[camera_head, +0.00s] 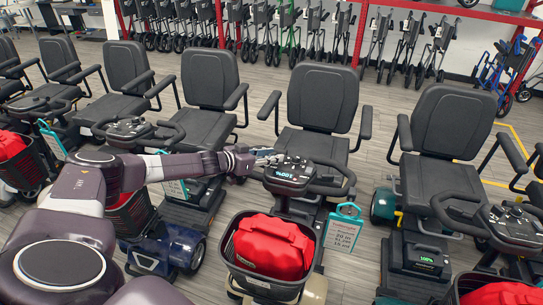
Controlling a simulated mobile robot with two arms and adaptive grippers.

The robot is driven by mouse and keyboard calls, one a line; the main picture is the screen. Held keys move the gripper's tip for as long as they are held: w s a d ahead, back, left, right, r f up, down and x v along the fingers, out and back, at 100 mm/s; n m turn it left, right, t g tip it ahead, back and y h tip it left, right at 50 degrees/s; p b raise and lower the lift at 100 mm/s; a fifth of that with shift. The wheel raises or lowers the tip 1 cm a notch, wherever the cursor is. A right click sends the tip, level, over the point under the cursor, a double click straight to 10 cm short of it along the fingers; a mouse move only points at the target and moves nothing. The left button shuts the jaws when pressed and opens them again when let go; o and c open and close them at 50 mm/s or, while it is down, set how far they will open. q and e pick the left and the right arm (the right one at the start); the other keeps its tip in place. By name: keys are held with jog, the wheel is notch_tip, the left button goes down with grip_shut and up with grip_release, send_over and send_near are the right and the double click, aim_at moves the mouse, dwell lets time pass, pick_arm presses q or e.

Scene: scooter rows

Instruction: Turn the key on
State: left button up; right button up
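The nearest scooter in the middle has a dark control console (288,173) with a lit display and handlebars. My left arm comes in from the left, and its gripper (269,156) is at the far left edge of that console, at its top. The fingers are small and partly lost against the dark seat, so I cannot tell whether they are open or shut, or whether they touch the console. I cannot make out a key; it is too small or hidden by the gripper. My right gripper is not in view.
A red bag (272,247) sits in the scooter's front basket (247,279). A teal price tag (343,226) hangs at its right. More scooters stand close on both sides, such as one with a black seat (447,120). Folded walkers line a red rack (425,12) behind.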

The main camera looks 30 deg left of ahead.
pick_arm(q)
jog(key=shift+s, duration=0.1)
jog(key=v, duration=1.1)
jog(key=shift+s+r, duration=0.25)
jog(key=shift+s, duration=0.1)
jog(key=shift+a, duration=0.1)
